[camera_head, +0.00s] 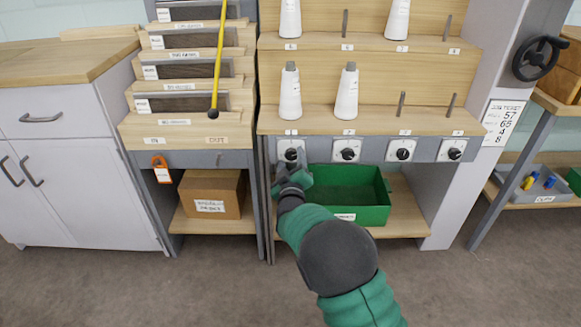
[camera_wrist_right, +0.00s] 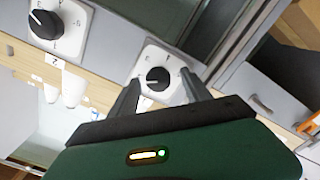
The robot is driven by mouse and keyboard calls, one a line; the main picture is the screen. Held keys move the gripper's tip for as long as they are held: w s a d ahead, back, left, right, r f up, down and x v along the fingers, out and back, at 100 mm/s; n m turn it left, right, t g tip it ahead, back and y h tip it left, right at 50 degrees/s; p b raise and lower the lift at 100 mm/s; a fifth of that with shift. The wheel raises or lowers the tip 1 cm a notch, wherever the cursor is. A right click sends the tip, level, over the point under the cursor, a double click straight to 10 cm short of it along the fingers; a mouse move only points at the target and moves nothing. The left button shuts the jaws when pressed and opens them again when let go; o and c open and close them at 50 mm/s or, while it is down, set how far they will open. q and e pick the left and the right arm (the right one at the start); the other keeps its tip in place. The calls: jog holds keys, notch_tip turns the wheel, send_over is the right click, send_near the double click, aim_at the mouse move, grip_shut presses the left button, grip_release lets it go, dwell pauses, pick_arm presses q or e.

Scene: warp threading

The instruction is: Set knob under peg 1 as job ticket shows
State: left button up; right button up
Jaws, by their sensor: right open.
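The knob under peg 1 (camera_head: 290,150) is a black dial on a white square plate at the left end of the grey rail. In the right wrist view this knob (camera_wrist_right: 157,78) lies between my open fingers, and I cannot tell whether they touch it. My right gripper (camera_head: 290,172) is just below and in front of the plate; it also shows in the wrist view (camera_wrist_right: 160,88). Peg 1 carries a white cone (camera_head: 290,95). The job ticket (camera_head: 503,120) on the right post shows 57, 65, 4 and 8; its smaller text is hard to read. My left gripper is out of view.
The neighbouring knobs (camera_head: 347,151) sit along the rail to the right. A green bin (camera_head: 370,214) is below the rail, partly behind my right arm. A cardboard box (camera_head: 210,195) and an orange tag (camera_head: 161,170) are to the left.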

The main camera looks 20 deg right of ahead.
jog(key=shift+w+d, duration=0.35)
jog(key=shift+w, duration=0.1)
jog(key=shift+a, duration=0.15)
jog(key=shift+a, duration=0.1)
jog(key=shift+c, duration=1)
grip_shut()
